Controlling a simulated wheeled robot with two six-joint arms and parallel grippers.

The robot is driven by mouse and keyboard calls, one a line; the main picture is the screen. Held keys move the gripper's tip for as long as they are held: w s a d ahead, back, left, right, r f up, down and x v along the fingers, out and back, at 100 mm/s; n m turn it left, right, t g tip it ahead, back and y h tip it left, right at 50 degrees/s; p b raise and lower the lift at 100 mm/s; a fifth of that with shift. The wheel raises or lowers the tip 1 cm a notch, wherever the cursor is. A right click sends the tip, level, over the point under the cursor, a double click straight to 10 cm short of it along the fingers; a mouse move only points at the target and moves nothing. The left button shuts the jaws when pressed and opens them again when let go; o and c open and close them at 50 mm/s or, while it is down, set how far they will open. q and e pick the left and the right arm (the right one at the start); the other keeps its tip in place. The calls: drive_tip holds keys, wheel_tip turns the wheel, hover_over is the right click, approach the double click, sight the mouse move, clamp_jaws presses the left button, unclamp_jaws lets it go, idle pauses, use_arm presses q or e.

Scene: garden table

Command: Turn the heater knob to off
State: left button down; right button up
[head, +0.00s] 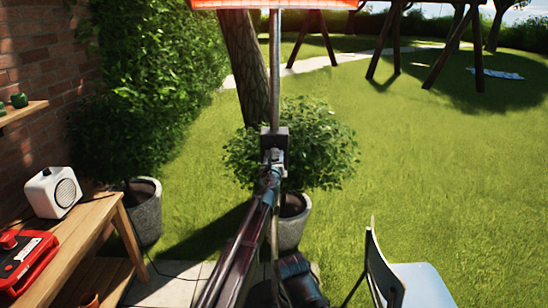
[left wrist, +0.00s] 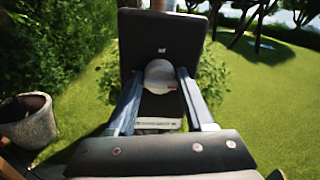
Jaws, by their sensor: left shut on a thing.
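The heater stands on a thin upright post (head: 275,60) in the head view, and its hood (head: 270,4) glows orange-red at the top edge. A dark control box (head: 283,134) sits on the post. In the left wrist view the box (left wrist: 160,30) fills the upper middle, with a small white mark above a round, pale knob (left wrist: 158,72). A small reddish mark shows at the knob's lower right. My left gripper (head: 272,163) is at the box. In the wrist view its fingers (left wrist: 162,76) are shut on the knob, one on each side. My right gripper is not visible.
A wooden bench (head: 85,232) with a white speaker-like box (head: 52,193) and a red case (head: 25,262) stands at left. Potted shrubs (head: 290,226) stand behind the post. A chair (head: 415,285) is at lower right. Open lawn (head: 430,160) lies beyond.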

use_arm(q)
drive_tip(key=shift+n, duration=0.4)
drive_tip(key=shift+s+a+f+n+t+y+b, duration=0.1)
drive_tip(key=shift+n+t+y+b, duration=0.2)
drive_tip(key=shift+n, duration=2.65)
drive_tip(key=shift+w+f+n+g+y+b, duration=0.1)
drive_tip(key=shift+n+b, duration=0.3)
drive_tip(key=shift+n, duration=2.5)
drive_tip(key=shift+s+a+f+n+t+y+b, duration=0.1)
drive_tip(key=shift+n+t+y+b, duration=0.2)
drive_tip(key=shift+n, duration=2.65)
drive_tip(key=shift+d, duration=0.1)
drive_tip(key=shift+c, duration=1.6)
unclamp_jaws()
